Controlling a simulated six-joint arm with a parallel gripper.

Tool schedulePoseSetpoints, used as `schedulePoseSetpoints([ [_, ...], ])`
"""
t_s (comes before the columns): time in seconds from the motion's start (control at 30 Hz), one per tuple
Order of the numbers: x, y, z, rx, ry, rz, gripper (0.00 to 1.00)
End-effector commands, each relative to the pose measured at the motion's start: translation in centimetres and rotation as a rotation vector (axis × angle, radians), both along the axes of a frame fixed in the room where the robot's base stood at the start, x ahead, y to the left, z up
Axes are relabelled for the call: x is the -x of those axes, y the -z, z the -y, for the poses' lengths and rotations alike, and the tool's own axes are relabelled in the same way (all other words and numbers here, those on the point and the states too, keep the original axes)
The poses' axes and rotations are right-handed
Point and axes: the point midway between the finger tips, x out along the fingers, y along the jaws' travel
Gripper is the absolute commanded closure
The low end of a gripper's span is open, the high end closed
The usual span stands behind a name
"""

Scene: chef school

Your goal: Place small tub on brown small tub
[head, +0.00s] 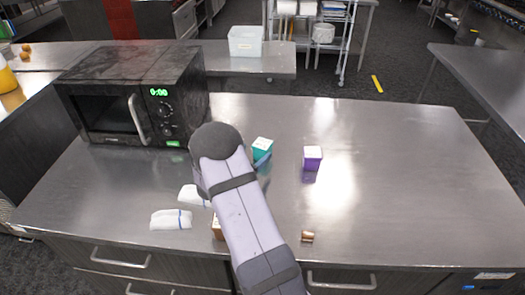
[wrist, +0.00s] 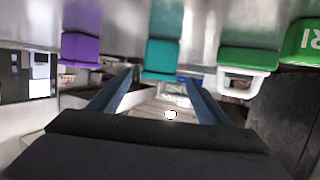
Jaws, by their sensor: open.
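A teal tub with a white top (head: 262,144) stands on the steel counter, and a purple tub with a white top (head: 312,155) stands to its right. A brown box-like thing (head: 217,229) shows only in part at my arm's left edge; I cannot tell if it is the brown small tub. In the wrist view, which looks upside down, the teal tub (wrist: 163,57) shows beyond my open, empty gripper (wrist: 160,80), and the purple tub (wrist: 81,48) is to the left. My arm hides most of my gripper in the head view; a blue finger shows by the teal tub.
A black microwave (head: 125,95) stands at the back left. A small copper-brown piece (head: 307,237) lies near the front edge. Green items (wrist: 249,60) show in the wrist view. The counter's right side is clear.

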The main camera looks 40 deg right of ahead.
Motion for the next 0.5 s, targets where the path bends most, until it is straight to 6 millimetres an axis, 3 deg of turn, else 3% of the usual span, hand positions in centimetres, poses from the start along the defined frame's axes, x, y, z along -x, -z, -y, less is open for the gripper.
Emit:
schedulePoseSetpoints([
  [0.5, -0.8, 0.6, 2.0, 0.001, 0.0, 0.0, 0.3],
])
